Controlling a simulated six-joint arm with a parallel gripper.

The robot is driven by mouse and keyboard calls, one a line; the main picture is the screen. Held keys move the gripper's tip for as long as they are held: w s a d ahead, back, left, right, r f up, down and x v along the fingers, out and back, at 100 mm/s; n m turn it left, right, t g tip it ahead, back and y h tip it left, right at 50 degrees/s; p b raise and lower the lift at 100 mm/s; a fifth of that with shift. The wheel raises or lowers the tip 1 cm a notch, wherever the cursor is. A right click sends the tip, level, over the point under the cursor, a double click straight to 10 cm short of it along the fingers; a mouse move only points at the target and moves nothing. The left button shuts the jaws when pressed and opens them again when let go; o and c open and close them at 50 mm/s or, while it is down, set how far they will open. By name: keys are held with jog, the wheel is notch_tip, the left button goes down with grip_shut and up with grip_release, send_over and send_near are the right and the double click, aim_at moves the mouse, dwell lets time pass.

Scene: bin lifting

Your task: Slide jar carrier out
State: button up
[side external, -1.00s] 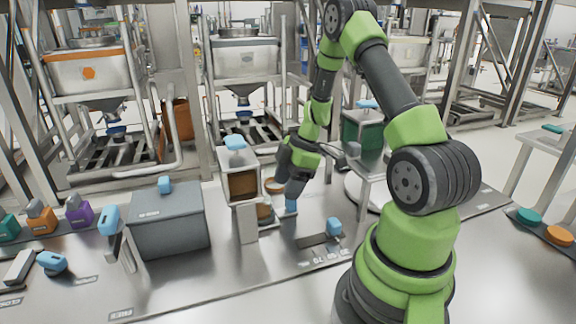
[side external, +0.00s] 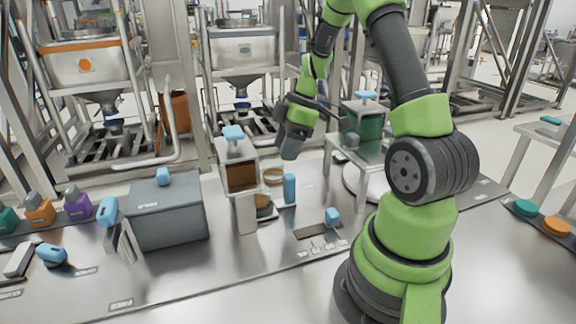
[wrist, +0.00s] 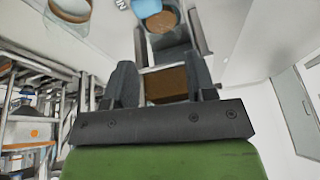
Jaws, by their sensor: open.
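The jar carrier shows mainly as an upright blue handle (side external: 290,188) beside the dispenser foot in the side view. A jar with brown contents (side external: 265,209) sits low under the dispenser (side external: 240,175), partly hidden by its post. My gripper (side external: 291,152) is above the blue handle, open, empty and apart from it. In the wrist view its two fingers (wrist: 162,75) are spread, with the dispenser's brown window (wrist: 166,84) showing between them. A round brown-filled opening (wrist: 162,20) and some blue show beyond the fingers.
A grey lidded bin (side external: 168,222) stands left of the dispenser. A round brown-rimmed item (side external: 273,176) lies behind the handle. A small blue-knobbed piece (side external: 332,216) is to the right. A raised stand with a green container (side external: 362,127) is behind.

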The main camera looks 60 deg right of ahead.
aim_at(289, 175)
jog(key=m, duration=0.2)
jog(key=m+g, duration=0.1)
jog(key=shift+s+a+f+m+h, duration=0.1)
jog(key=shift+s+f+m+h, duration=0.1)
jog(key=shift+m+h, duration=0.15)
jog(key=m, duration=0.4)
jog(key=shift+f+m+g+h, duration=0.1)
jog(key=shift+m+g+h, duration=0.15)
jog(key=shift+g, duration=0.15)
jog(key=m, duration=0.2)
jog(key=m+h, duration=0.1)
jog(key=m, duration=0.1)
jog(key=shift+d+f+g, duration=0.1)
jog(key=shift+d+g, duration=0.1)
jog(key=shift+g, duration=0.1)
jog(key=m, duration=0.4)
jog(key=shift+d+h, duration=0.2)
jog(key=shift+h, duration=0.2)
notch_tip(289, 175, down, 10)
jog(key=shift+r, duration=0.1)
grip_shut()
jog(key=shift+s+d, duration=2.7)
jog(key=shift+d, duration=0.05)
